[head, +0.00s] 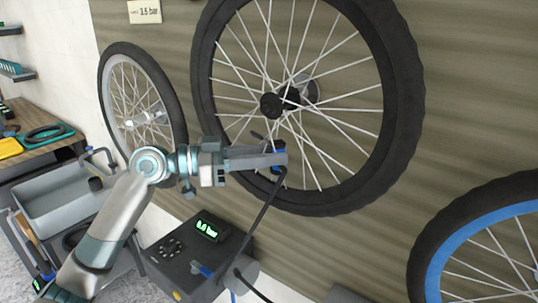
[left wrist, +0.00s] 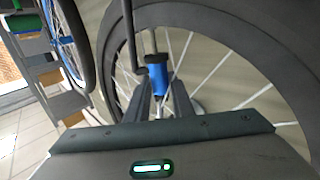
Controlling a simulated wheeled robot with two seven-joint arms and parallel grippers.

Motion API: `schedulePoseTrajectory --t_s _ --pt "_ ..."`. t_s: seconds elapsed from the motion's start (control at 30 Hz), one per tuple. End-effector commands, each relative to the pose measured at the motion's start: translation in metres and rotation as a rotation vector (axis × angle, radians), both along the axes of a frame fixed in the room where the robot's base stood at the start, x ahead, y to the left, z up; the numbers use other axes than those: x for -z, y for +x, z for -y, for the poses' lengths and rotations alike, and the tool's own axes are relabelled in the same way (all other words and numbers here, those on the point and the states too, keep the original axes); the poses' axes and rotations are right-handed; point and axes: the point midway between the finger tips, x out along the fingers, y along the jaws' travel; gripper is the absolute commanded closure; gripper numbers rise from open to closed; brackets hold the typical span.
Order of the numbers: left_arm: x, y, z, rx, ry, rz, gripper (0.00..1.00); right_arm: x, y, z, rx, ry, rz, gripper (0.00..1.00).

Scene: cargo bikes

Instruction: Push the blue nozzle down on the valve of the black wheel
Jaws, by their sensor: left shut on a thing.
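The black wheel (head: 406,100), with a black rim and pale spokes, hangs on the slatted wall at the top centre of the head view. My left gripper (head: 282,155) reaches in from the left, in front of the wheel's lower spokes. It is shut on the blue nozzle (head: 277,145), which has a black hose running down from it. In the left wrist view the blue nozzle (left wrist: 157,74) sits between the fingers, with the black wheel (left wrist: 225,22) behind it. I cannot make out the valve clearly, nor whether the nozzle touches it. My right gripper is not in view.
A dark pump box (head: 190,250) with a green display stands below the wheel. A grey-rimmed wheel (head: 111,69) hangs at left and a blue-rimmed wheel (head: 430,245) at lower right. A grey bin (head: 60,205) and a wooden bench (head: 62,143) stand at left.

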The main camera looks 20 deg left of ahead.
Motion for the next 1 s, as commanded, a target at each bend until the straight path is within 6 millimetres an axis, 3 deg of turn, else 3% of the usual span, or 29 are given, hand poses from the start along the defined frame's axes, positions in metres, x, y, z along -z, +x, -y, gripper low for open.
schedulePoseTrajectory --t_s 0.33,0.37,0.43,0.47,1.0 --pt "0.0057 0.0001 -0.0007 -0.001 0.002 -0.001 0.99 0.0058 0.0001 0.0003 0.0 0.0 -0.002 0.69" --pt "0.0059 0.0001 -0.0007 -0.001 0.002 -0.001 0.77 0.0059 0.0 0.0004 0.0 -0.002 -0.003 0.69" --pt "0.0063 0.0001 -0.0007 -0.001 0.002 -0.001 0.6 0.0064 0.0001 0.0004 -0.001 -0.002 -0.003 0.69" --pt "0.0064 0.0001 -0.0006 -0.001 0.002 -0.001 0.57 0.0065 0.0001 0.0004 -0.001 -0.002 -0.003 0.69" --pt "0.0084 -0.0001 -0.0006 0.0 0.001 0.0 0.53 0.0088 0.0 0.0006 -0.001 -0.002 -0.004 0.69"
